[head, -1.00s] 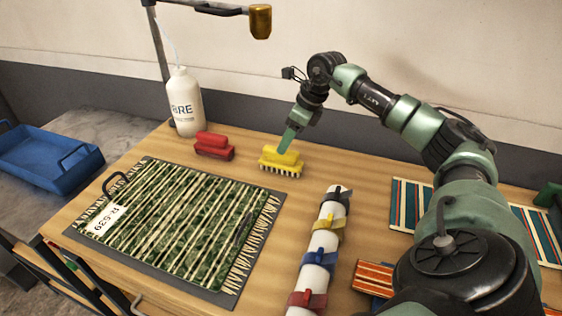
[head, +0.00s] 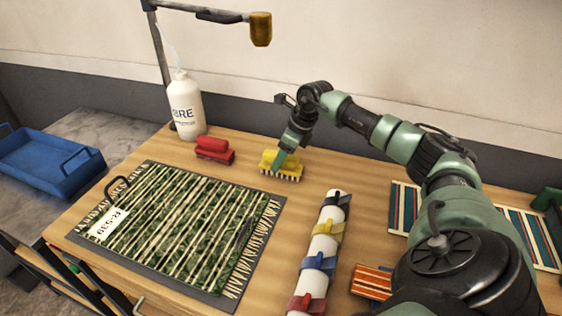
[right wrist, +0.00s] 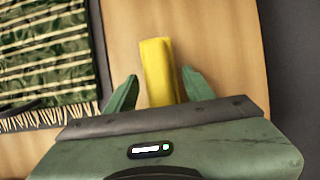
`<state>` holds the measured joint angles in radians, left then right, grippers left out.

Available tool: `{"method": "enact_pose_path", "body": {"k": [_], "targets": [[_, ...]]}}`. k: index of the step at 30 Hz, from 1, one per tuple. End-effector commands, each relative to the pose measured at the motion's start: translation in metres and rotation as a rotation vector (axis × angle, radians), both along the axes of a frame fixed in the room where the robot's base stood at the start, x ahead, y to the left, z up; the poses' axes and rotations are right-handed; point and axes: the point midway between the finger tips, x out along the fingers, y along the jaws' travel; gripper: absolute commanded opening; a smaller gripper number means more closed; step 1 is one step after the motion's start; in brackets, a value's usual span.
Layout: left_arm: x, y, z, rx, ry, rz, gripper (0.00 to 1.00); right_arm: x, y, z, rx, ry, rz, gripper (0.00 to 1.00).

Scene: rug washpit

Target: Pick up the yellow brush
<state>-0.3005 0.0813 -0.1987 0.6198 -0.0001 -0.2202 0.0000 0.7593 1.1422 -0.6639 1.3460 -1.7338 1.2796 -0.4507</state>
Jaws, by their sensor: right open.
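The yellow brush (head: 289,166) lies on the wooden table with its pale bristles facing down, right of a red brush. In the right wrist view the yellow brush (right wrist: 158,72) shows between the two fingers. My right gripper (head: 278,160) is open and low over the brush, its fingers on either side of the yellow handle. The right wrist view also shows my right gripper (right wrist: 160,92) with a gap beside each finger. The fingers hide part of the brush in the head view. My left gripper is not in view.
A red brush (head: 214,151) and white bottle (head: 187,105) stand to the left. A green striped rug (head: 185,225) lies on a grey board. A white roll with coloured straps (head: 322,245) lies in front. A lamp-like arm (head: 260,28) hangs above. A blue tray (head: 50,165) is far left.

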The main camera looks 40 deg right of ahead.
Motion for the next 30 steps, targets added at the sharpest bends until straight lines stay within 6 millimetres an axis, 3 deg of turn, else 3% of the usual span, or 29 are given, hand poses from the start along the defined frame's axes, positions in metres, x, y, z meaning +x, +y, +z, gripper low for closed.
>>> {"method": "enact_pose_path", "body": {"k": [15,21,30], "targets": [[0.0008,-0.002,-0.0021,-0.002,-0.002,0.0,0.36,-0.0002,-0.0002,-0.0038,0.0,0.001,0.0,0.53],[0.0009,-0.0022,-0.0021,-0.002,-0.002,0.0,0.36,-0.0002,-0.0002,-0.0038,0.0,0.0,0.0,0.0],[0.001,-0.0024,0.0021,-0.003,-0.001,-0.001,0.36,0.0003,-0.0003,0.003,0.0,-0.002,0.0,0.0]]}}
